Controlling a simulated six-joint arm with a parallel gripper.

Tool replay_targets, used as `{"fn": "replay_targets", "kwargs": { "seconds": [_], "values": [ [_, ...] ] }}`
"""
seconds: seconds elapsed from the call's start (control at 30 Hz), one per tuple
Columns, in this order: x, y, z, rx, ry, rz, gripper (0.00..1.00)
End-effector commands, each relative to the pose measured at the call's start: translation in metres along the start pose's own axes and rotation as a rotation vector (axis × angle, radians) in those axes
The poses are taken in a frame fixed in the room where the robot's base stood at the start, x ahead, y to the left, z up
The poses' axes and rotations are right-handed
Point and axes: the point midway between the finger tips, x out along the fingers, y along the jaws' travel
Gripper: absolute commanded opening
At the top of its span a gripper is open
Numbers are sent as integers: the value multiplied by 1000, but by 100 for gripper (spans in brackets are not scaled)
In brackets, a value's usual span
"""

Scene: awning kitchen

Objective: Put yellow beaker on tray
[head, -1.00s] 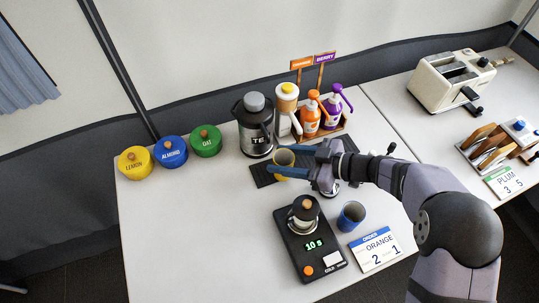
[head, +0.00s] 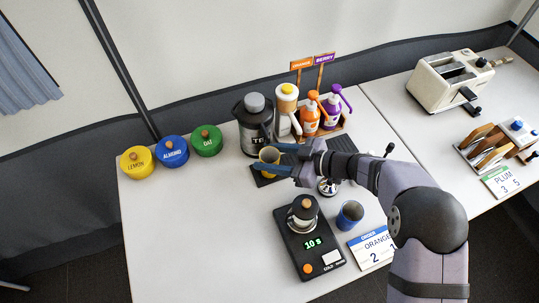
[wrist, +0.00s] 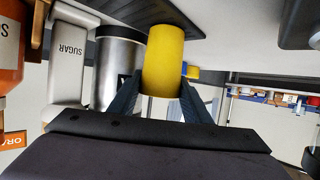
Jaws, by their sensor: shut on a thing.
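The yellow beaker (head: 268,168) is upright with its open top showing, between the blue fingers of my gripper (head: 281,160). In the wrist view, my gripper (wrist: 160,92) is shut on the beaker (wrist: 163,62), one finger on each side. A dark ribbed tray (head: 342,144) lies flat on the table, partly hidden behind my gripper. The beaker is over its left part. In the wrist view, the beaker's base is close to the tray (wrist: 190,14); I cannot tell whether they touch.
The tea flask (head: 250,135) stands just behind the beaker, with pump bottles (head: 310,118) to its right. A black scale with a pot (head: 318,256), a blue cup (head: 349,215) and an order card (head: 374,247) are in front. Lidded tins (head: 172,152) stand left. The front left table is clear.

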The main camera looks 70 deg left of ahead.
Motion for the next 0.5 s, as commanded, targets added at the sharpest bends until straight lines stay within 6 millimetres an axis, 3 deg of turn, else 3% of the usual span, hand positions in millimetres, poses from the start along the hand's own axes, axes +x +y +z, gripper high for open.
{"fn": "replay_targets", "kwargs": {
  "seconds": [0.03,0.07,0.5],
  "values": [
    [1,0,2,0,0,0,22],
    [0,0,1,0,0,0,51],
    [-2,0,-3,0,0,1,52]
  ]
}}
